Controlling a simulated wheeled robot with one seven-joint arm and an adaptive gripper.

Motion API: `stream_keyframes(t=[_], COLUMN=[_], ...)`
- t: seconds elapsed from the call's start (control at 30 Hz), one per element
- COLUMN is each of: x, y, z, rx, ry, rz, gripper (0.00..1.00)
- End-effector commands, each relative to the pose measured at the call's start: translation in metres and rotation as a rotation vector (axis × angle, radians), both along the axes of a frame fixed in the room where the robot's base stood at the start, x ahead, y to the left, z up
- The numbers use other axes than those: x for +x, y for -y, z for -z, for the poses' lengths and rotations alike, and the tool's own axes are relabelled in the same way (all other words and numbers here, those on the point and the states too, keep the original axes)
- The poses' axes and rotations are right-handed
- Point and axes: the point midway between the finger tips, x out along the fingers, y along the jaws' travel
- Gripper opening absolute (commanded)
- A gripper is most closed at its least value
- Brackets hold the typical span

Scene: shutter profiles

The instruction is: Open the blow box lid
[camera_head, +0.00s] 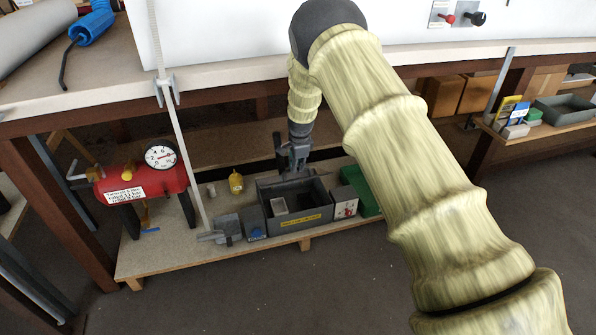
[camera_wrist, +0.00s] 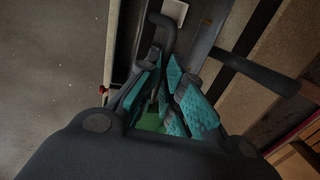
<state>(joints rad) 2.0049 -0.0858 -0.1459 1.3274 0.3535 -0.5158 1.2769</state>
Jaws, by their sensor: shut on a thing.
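The blow box (camera_head: 302,222) is a dark grey box with a yellow label on its front, on the low wooden shelf in the head view. Its inside shows from above, with a small pale tray in it. My gripper (camera_head: 294,160) is at the box's back edge. In the wrist view its teal-padded fingers (camera_wrist: 168,95) are close together, beside a dark bent rod (camera_wrist: 168,32) that looks like the lid handle. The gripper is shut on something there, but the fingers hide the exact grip. I cannot clearly make out the lid's panel.
A red tank (camera_head: 140,184) with a round gauge stands left of the box. The workbench edge (camera_head: 235,68) overhangs the shelf behind my arm. The floor in front is clear.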

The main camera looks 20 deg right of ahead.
Motion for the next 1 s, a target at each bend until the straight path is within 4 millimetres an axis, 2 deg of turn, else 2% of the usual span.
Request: stream_keyframes(t=[0.03,0.2,0.6,0.63,0.73,1.0], x=[0.008,0.015,0.018,0.018,0.018,0.016], y=[0.0,-0.004,-0.01,-0.011,-0.01,-0.006], z=[0.005,0.004,0.004,0.004,0.004,0.001], rx=[-0.002,-0.002,-0.005,-0.004,-0.004,-0.003], ry=[0.014,0.012,0.012,0.012,0.011,0.011], rz=[0.003,-0.002,-0.009,-0.009,-0.009,-0.004], gripper=[0.0,0.0,0.0,0.12,0.3,0.32])
